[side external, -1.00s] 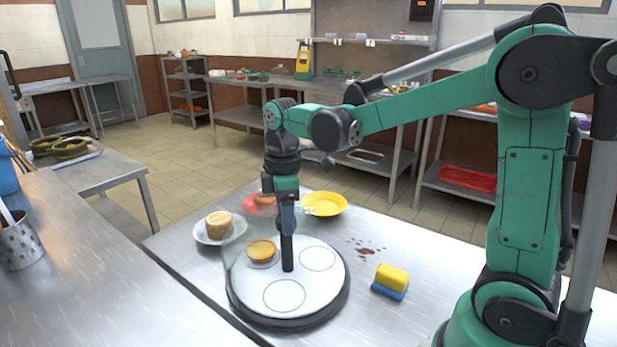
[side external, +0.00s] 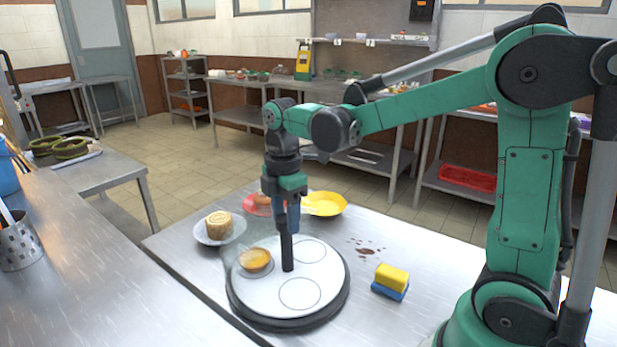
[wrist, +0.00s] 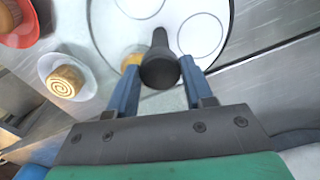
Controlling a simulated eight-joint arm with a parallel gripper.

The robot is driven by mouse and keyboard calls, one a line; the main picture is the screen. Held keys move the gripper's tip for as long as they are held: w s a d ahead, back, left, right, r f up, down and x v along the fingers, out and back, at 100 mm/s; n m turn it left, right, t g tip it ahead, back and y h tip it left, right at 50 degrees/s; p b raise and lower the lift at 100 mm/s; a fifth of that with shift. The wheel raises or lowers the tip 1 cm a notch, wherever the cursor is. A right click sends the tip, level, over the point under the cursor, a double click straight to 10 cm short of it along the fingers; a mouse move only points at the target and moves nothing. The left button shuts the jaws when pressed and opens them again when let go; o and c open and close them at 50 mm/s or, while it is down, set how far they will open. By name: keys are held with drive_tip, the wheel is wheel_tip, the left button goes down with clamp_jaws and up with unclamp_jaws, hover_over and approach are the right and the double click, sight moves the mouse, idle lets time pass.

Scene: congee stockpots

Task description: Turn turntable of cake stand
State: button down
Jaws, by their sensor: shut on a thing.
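The cake stand's round white turntable (side external: 270,292) sits on a dark base (side external: 290,322) on the steel table. A dark upright post (side external: 287,257) rises from its middle. My gripper (side external: 287,214) is above the turntable, pointing down, shut on the top of the post. In the wrist view, its blue fingers (wrist: 160,78) flank the post's dark round knob (wrist: 160,60). A small yellow-brown tart (side external: 256,259) sits at the left of the turntable, partly hidden behind the knob in the wrist view. Outlined circles (side external: 300,293) mark other places on the plate.
A white plate (side external: 234,236) with a swirled roll (side external: 219,223), a red plate (side external: 250,207) and a yellow plate (side external: 326,204) stand behind the turntable. A yellow-and-blue sponge (side external: 391,282) lies right, near a brown spill (side external: 367,250). A steel counter (side external: 110,270) fills the left.

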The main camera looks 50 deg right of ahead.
idle(0.5)
drive_tip(key=shift+c, duration=1.7)
unclamp_jaws()
drive_tip(key=shift+r, duration=0.15)
drive_tip(key=shift+r, duration=2.7)
